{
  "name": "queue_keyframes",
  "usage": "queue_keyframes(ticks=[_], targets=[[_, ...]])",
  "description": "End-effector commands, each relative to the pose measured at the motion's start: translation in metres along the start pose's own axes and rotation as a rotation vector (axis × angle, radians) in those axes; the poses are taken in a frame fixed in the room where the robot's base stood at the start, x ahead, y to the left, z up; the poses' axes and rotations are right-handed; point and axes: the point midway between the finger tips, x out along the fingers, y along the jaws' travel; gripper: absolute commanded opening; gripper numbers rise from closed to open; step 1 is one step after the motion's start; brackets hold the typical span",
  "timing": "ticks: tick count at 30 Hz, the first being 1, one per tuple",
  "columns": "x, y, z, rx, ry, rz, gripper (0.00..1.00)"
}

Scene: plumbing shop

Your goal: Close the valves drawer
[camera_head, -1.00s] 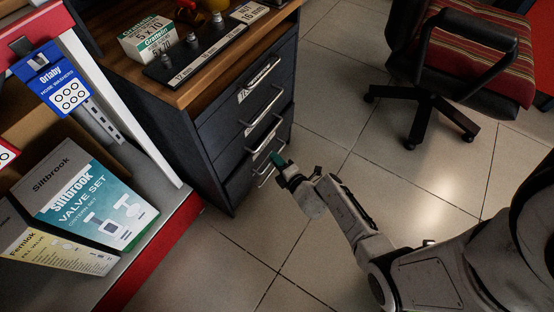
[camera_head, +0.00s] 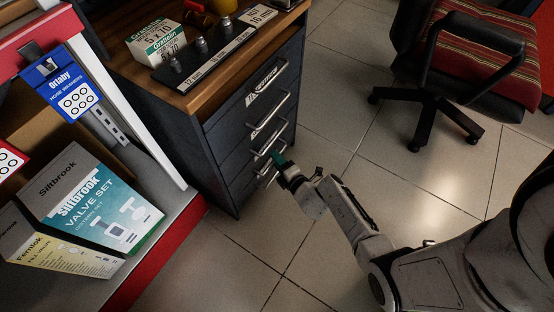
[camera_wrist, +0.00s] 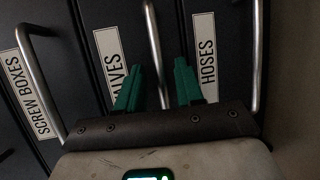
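The dark drawer cabinet (camera_head: 222,135) stands under the wooden counter, with metal bar handles on its front. In the wrist view the valves drawer shows by its partly covered label (camera_wrist: 116,68), between the screw boxes and hoses drawers. Its metal handle (camera_wrist: 153,45) runs between my gripper's green fingers (camera_wrist: 158,88), which stand apart on either side of it. In the head view my gripper (camera_head: 277,160) is at the lower handles of the cabinet. The drawer fronts look nearly level; I cannot tell whether the valves drawer sticks out slightly. Contact between fingers and handle is unclear.
The screw boxes label (camera_wrist: 32,80) and hoses label (camera_wrist: 203,62) flank the valves drawer. A shelf with a valve set box (camera_head: 98,205) stands at the left. An office chair (camera_head: 450,70) is at the upper right. The tiled floor (camera_head: 345,150) between is clear.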

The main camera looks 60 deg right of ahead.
Motion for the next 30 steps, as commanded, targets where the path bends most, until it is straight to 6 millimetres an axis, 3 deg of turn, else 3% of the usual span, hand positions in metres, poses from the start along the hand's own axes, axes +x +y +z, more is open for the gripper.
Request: queue_keyframes(ticks=[15,21,30], targets=[[-0.088,0.002,0.000,0.001,-0.001,-0.003,0.37],[-0.102,0.000,-0.001,-0.001,0.000,-0.002,0.37],[-0.103,0.000,-0.001,-0.001,0.001,-0.001,0.37]])
